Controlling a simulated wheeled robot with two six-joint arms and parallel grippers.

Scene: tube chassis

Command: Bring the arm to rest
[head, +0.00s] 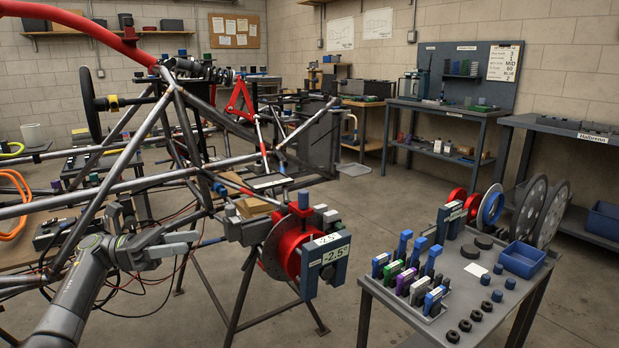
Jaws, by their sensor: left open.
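My left arm comes in from the lower left, and my left gripper (190,243) is open with nothing between its fingers. It is in front of the tube chassis (120,190), left of the red hub (290,245) at the chassis corner. A blue gauge block (326,268) labelled "-2.5°" is on the front of that hub. The gripper looks apart from the hub and the gauge. I cannot tell how far it is from the tubes behind it. My right gripper is not in view.
A grey cart (455,325) at the lower right holds a rack of coloured tools (410,280), a blue bin (521,260), discs and small black rings. Workbenches (440,115) line the back and right walls. Bare floor (390,215) lies between chassis and benches. Cables hang near my gripper.

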